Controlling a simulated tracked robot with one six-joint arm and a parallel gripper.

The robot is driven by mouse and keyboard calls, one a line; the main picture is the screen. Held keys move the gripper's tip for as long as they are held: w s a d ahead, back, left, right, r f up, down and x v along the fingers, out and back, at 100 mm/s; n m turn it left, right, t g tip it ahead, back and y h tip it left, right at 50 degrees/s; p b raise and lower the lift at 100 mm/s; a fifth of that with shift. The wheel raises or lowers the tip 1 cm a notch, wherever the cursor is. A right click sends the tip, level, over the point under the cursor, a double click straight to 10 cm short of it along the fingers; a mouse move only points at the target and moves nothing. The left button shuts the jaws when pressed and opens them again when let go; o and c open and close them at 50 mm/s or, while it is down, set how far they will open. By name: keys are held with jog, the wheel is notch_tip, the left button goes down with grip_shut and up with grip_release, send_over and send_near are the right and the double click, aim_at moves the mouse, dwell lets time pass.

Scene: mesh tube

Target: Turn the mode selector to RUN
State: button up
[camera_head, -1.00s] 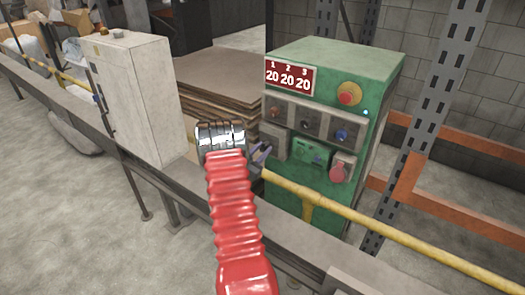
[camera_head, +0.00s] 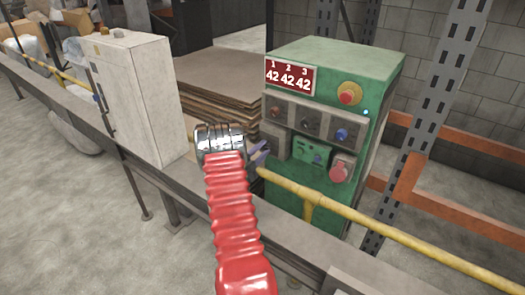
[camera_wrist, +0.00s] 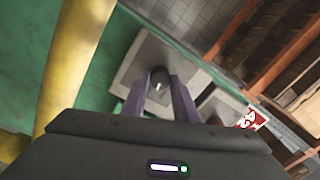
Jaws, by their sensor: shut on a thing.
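The green control cabinet (camera_head: 330,75) stands beyond the rail. The selector is a dark round knob (camera_wrist: 159,78) with a white pointer mark, on a grey plate (camera_wrist: 150,52). The same grey plate (camera_head: 275,143) shows at the cabinet's lower left in the head view, where my gripper hides the knob. My gripper (camera_wrist: 159,80) has its purple fingers on either side of the knob, shut on it. In the head view the gripper (camera_head: 260,153) reaches in from the left. I cannot read any mode labels.
A red display (camera_head: 289,76) reads 42 42 42. A yellow-red emergency button (camera_head: 349,94), a row of knobs (camera_head: 310,122) and a red round fitting (camera_head: 340,171) are on the cabinet. A yellow rail (camera_head: 370,225) runs in front. A white cabinet (camera_head: 140,95) stands left.

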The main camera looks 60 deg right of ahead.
jog(key=shift+f+m, duration=0.15)
jog(key=shift+m, duration=1.15)
jog(key=shift+s, duration=0.1)
jog(key=o, duration=1.1)
jog(key=shift+c, duration=0.2)
jog(key=shift+a, duration=0.15)
jog(key=w+a, duration=0.2)
jog(key=a, duration=1.1)
jog(key=shift+w+a+f, duration=0.15)
jog(key=shift+a+f, duration=0.05)
jog(key=shift+f, duration=0.15)
